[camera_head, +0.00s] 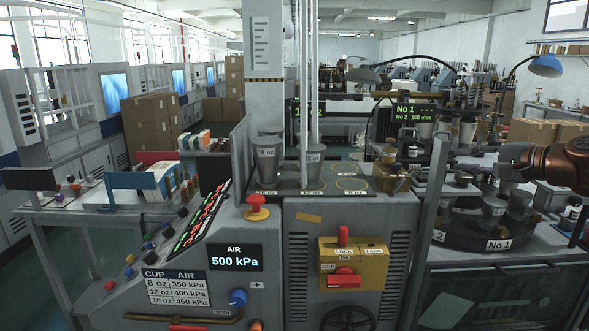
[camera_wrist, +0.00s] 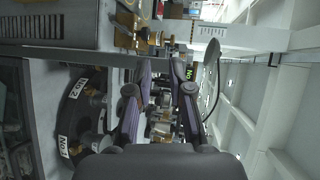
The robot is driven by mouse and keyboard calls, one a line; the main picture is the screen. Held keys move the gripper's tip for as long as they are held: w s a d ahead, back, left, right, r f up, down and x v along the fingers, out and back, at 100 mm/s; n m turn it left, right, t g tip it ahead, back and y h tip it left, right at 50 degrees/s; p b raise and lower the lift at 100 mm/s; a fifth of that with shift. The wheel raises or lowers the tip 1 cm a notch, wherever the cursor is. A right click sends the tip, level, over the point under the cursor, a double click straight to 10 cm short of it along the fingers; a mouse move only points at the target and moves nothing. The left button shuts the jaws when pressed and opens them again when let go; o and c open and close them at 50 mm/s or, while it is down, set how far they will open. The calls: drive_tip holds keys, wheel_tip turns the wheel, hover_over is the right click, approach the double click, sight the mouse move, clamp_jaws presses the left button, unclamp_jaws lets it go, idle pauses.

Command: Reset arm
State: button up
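My gripper (camera_wrist: 161,72) shows in the wrist view with its two dark fingers spread apart. Only background machinery shows between them, so it is open and empty. In the head view my copper-coloured arm (camera_head: 566,165) enters from the right, above the round station marked No 1 (camera_head: 470,236). My gripper's fingers are hard to make out there against the machinery.
A grey cup marked 16 oz (camera_head: 266,156) and another grey cup (camera_head: 314,160) stand on the machine top (camera_head: 290,187). A cup (camera_head: 493,212) sits at the No 1 station. A vertical post (camera_head: 432,205) stands left of my arm.

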drive_tip(key=s+a+f+n+g+y, duration=0.1)
drive_tip(key=s+a+f+n+g, duration=0.2)
drive_tip(key=a, duration=0.6)
drive_tip(key=s+a+n+g, duration=0.2)
drive_tip(key=s+a+n, duration=0.15)
drive_tip(key=a, duration=0.55)
drive_tip(key=s+a+f+n+g+h, duration=0.2)
drive_tip(key=s+a+f+n+g, duration=0.1)
drive_tip(key=s+a+f, duration=0.5)
drive_tip(key=s+d+f+n+g+h, duration=0.1)
drive_tip(key=s+d+f+g+h, duration=0.2)
drive_tip(key=s+f, duration=0.6)
drive_tip(key=s+d+f+n+g+h, duration=0.1)
drive_tip(key=s+d+f+g+h, duration=0.2)
drive_tip(key=s+f, duration=0.7)
drive_tip(key=s+d, duration=0.1)
drive_tip(key=s, duration=0.7)
drive_tip(key=shift+f+g+h, duration=0.3)
drive_tip(key=shift+g+h, duration=0.1)
